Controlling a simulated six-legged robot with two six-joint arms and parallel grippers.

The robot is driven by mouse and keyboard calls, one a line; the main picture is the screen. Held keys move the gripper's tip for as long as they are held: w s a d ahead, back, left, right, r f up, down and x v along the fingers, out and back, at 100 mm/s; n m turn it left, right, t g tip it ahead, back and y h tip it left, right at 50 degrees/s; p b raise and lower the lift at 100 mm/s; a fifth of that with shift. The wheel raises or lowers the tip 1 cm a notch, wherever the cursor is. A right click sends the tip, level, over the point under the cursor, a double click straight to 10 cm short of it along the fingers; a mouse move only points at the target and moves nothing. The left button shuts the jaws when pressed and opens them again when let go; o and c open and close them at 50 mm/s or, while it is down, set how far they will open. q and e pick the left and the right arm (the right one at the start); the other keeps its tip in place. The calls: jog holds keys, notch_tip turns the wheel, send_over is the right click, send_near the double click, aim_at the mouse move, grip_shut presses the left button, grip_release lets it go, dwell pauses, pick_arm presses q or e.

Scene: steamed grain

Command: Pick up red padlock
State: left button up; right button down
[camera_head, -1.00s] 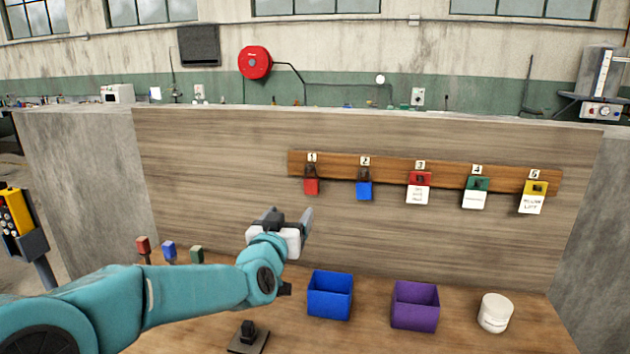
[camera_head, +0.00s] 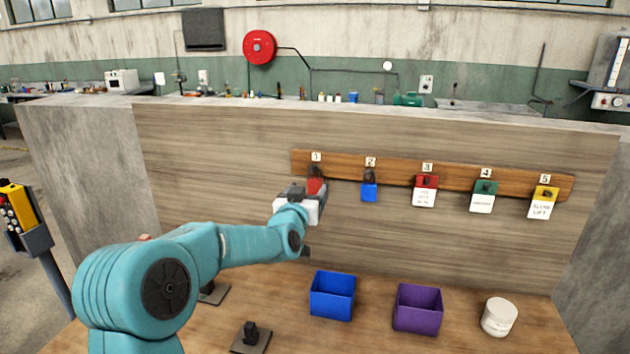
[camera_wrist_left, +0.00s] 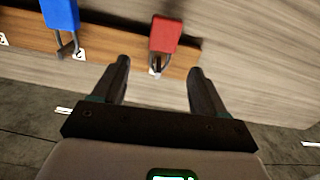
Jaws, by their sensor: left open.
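The red padlock (camera_head: 316,186) hangs under the label 1 at the left end of the wooden rail (camera_head: 400,177). In the head view my left gripper (camera_head: 307,189) is at it and covers its lower part. In the left wrist view the red padlock (camera_wrist_left: 165,36) hangs by its shackle, ahead of my left gripper (camera_wrist_left: 157,80) and roughly centred between the two spread fingers. The fingers are open and hold nothing; whether they touch the padlock is not shown. My right gripper is not in view.
A blue padlock (camera_head: 369,192) hangs just right of it. Red, green and yellow tags hang farther right. A blue bin (camera_head: 332,296), a purple bin (camera_head: 417,309) and a white jar (camera_head: 499,317) stand on the bench below.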

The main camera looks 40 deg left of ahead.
aim_at(314, 180)
pick_arm(q)
jog(key=p+x, duration=0.2)
jog(key=x, duration=0.3)
jog(key=shift+w+a+f+p, duration=0.1)
jog(key=shift+w+a+p, duration=0.1)
jog(key=shift+p, duration=0.2)
jog(key=shift+s, duration=0.2)
jog(key=shift+w, duration=0.1)
jog(key=c, duration=1.2)
